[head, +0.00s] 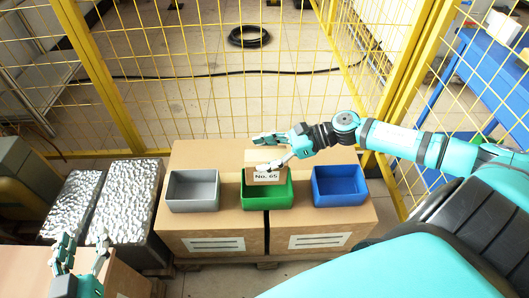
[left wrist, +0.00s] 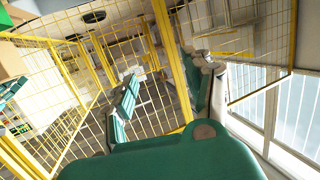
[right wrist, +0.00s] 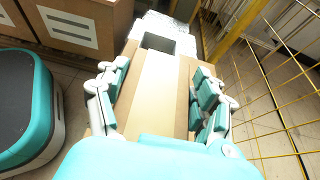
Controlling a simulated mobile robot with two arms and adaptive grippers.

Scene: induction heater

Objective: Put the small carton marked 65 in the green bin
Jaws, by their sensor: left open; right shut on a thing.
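The small carton marked No. 65 (head: 267,177) is held between the fingers of my right gripper (head: 259,153). It is at the green bin (head: 265,218), over its back part, with its label facing front. I cannot tell whether the carton touches the bin. In the right wrist view the carton (right wrist: 158,95) fills the space between the two fingers, and the green bin is hidden. My left gripper (head: 84,243) is open and empty at the lower left of the head view, away from the bins.
A grey bin (head: 193,204) stands left of the green one and a blue bin (head: 340,200) right of it, all on cardboard boxes (head: 214,242). Silver-topped blocks (head: 124,199) are at the left. A yellow mesh fence (head: 200,66) stands behind the boxes.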

